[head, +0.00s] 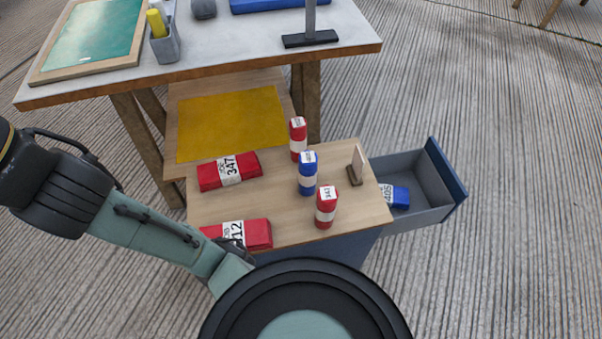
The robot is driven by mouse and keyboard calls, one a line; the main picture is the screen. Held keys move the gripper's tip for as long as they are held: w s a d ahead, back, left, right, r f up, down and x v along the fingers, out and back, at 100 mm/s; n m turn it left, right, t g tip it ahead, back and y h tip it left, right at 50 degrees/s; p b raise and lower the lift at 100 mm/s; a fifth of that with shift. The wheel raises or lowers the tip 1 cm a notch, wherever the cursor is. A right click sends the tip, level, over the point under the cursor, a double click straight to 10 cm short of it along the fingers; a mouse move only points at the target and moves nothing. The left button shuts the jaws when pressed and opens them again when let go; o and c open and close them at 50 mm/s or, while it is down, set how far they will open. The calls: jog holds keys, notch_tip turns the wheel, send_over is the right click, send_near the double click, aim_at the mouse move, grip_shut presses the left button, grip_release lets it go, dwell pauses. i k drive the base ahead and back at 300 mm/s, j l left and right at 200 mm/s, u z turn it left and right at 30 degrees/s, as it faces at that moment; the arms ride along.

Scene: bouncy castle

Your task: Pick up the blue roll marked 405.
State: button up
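The blue roll marked 405 (401,197) lies on its side in the open drawer (445,187) at the right of the low wooden-topped cabinet (230,208). Its left end is hidden by the cabinet top. Another blue roll (307,186) stands upright on the top, its number too small to read. My gripper (238,252) is at the cabinet's front left edge, by a red roll with a label ending in 12 (258,233), well left of the drawer. Its fingers are dark and partly hidden, so I cannot tell their opening or any contact.
Red rolls marked 347 lie (240,168) and stand (326,208) on the top. Another red roll (298,140) stands behind. A small upright card holder (356,169) is near the drawer. A workbench (220,62) stands behind. The floor right of the drawer is clear.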

aim_at(307, 159)
jog(key=k+j+z, duration=0.1)
jog(key=j+z, duration=0.15)
jog(key=j, duration=0.2)
jog(key=k+j+z, duration=0.2)
jog(key=j, duration=0.2)
jog(key=k+j+z, duration=0.1)
jog(key=j+z, duration=0.15)
jog(key=j, duration=0.2)
